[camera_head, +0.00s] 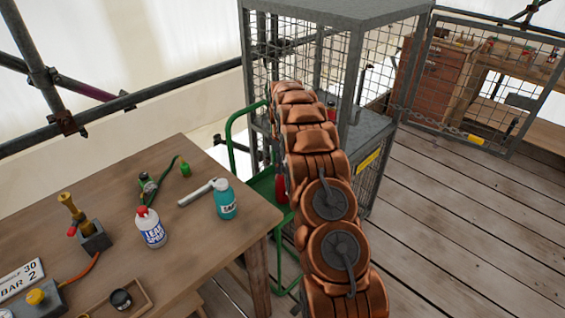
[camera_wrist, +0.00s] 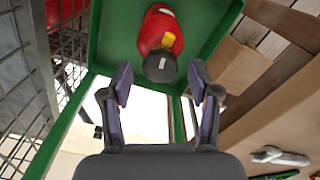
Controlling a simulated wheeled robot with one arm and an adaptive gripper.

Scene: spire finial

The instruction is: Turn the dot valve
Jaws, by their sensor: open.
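A red cylinder (camera_wrist: 158,32) with a yellow tag and a black end (camera_wrist: 160,66) shows in the wrist view, at the upper middle. A small pale mark sits on the black end; I cannot tell whether this is the dot valve. In the head view my arm hides the gripper and most of the cylinder; a bit of red (camera_head: 281,188) shows at the arm's left edge.
A green trolley (camera_head: 235,128) stands around the cylinder; its green plate (camera_wrist: 112,40) backs it. A wire-mesh cage (camera_head: 375,75) stands close behind. The wooden table (camera_head: 190,270) at left bears a spray bottle (camera_head: 151,228), a teal canister (camera_head: 225,200) and fittings. Floorboards at right are clear.

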